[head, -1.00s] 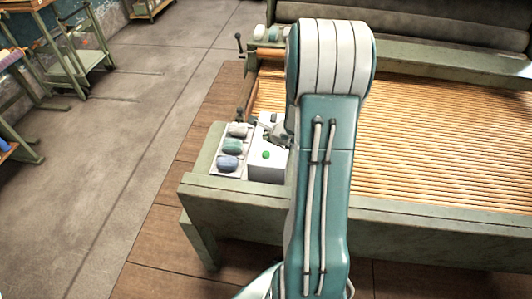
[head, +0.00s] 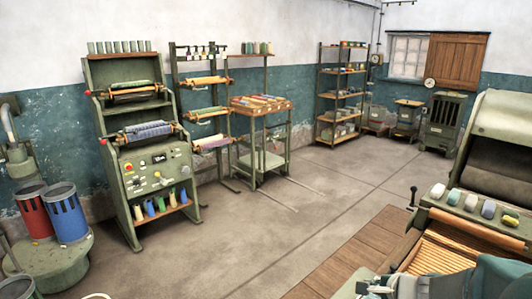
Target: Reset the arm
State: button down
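My teal arm (head: 490,280) lies low across the bottom right corner, cut off by the frame edge. A small pale grey part at the bottom edge looks like my gripper (head: 376,288). Its fingers are too small and cut off to tell open from shut, and I see nothing held in it. The lattice apron (head: 437,257) with its wooden slats is at the lower right, partly hidden behind my arm.
Several coloured fibre bundles (head: 488,209) sit on the apron machine's ledge. A green machine with rollers (head: 140,140) stands at the left, beside red and blue cans (head: 66,212). Racks (head: 343,95) and a work table (head: 262,103) line the wall. The concrete floor (head: 270,235) between is clear.

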jog(key=s+a+r+n+g, duration=0.4)
jog(key=s+a+r+n, duration=0.4)
jog(key=s+a+n, duration=0.5)
jog(key=s+d+r+n+h, duration=0.1)
jog(key=s+r+n+h, duration=0.1)
jog(key=s, duration=0.5)
jog(key=n+h, duration=0.1)
jog(key=n, duration=0.1)
jog(key=shift+s+d+n, duration=0.2)
jog(key=shift+d+n, duration=0.15)
jog(key=shift+n, duration=0.05)
jog(key=shift+w+d, duration=0.1)
